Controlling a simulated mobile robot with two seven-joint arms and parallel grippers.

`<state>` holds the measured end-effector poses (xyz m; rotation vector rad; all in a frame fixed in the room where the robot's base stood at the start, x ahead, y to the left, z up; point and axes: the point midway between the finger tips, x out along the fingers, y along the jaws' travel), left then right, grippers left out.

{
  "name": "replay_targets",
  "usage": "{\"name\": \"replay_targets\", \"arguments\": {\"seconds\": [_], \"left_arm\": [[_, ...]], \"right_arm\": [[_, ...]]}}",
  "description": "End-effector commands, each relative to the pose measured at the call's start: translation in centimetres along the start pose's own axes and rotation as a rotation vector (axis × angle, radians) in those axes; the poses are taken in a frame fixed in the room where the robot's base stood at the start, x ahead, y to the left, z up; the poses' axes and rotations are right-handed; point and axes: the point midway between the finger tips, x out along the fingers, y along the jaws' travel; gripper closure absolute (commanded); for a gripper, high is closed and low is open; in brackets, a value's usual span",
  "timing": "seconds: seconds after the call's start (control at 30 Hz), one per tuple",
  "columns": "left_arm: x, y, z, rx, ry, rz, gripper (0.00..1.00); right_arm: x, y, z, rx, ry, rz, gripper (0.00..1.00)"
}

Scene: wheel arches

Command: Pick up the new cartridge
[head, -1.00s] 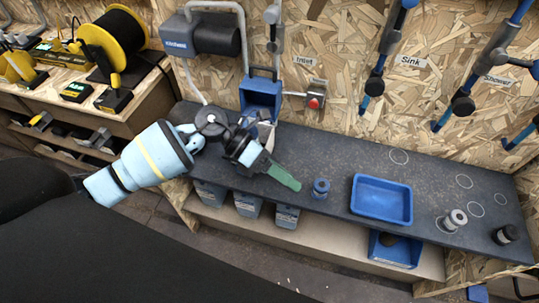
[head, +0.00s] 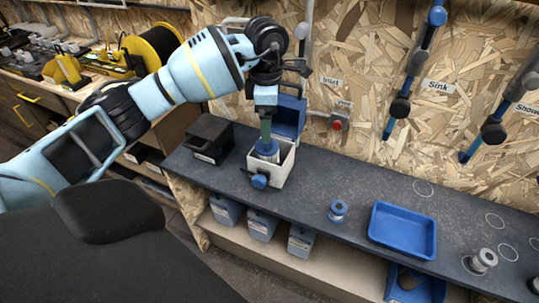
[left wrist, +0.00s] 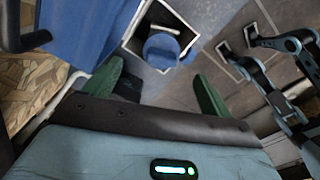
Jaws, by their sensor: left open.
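A cartridge with a blue cap (head: 268,148) stands upright in the open white housing (head: 284,172) on the bench. In the left wrist view the blue cap (left wrist: 162,48) shows inside the square opening. My left gripper (head: 266,136) points down at the cap. Its green fingers are spread in the left wrist view (left wrist: 160,74), with the cap ahead of the gap; whether they touch it I cannot tell. A second blue and grey cartridge (head: 338,211) stands on the bench to the right. Which one is the new cartridge I cannot tell. My right gripper is out of view.
A blue valve handle (head: 259,181) sticks out at the housing's front. A blue lid (head: 290,114) stands behind it, a black box (head: 208,138) to its left. A blue tray (head: 403,230) and a grey cylinder (head: 483,261) are farther right.

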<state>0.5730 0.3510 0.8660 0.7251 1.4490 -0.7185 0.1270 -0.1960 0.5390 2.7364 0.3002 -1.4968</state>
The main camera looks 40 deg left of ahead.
Motion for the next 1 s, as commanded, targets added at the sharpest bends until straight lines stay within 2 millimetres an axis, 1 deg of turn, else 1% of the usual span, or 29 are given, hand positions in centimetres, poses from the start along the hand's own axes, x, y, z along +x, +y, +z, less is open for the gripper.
{"name": "replay_targets", "arguments": {"seconds": [0.13, 0.33, 0.57, 0.67, 0.9, 1.0], "left_arm": [[0.7, -0.1, 0.0, 0.0, 0.001, -0.003, 0.16], [2.6, -0.1, 0.0, 0.001, -0.001, -0.005, 0.16], [3.1, -0.1, 0.1, 0.001, -0.002, -0.003, 0.16], [4.0, -0.2, 0.0, 0.001, -0.001, -0.004, 0.16], [7.3, -0.3, 0.0, 0.0, -0.002, -0.005, 0.16], [7.9, -0.3, 0.0, 0.0, -0.002, -0.004, 0.16]], "right_arm": [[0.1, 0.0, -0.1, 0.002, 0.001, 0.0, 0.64], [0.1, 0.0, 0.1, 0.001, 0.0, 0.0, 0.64], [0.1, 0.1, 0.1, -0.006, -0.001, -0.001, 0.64], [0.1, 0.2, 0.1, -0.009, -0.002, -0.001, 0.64], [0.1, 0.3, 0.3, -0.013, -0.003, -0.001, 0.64], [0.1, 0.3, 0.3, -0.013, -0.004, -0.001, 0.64]]}}
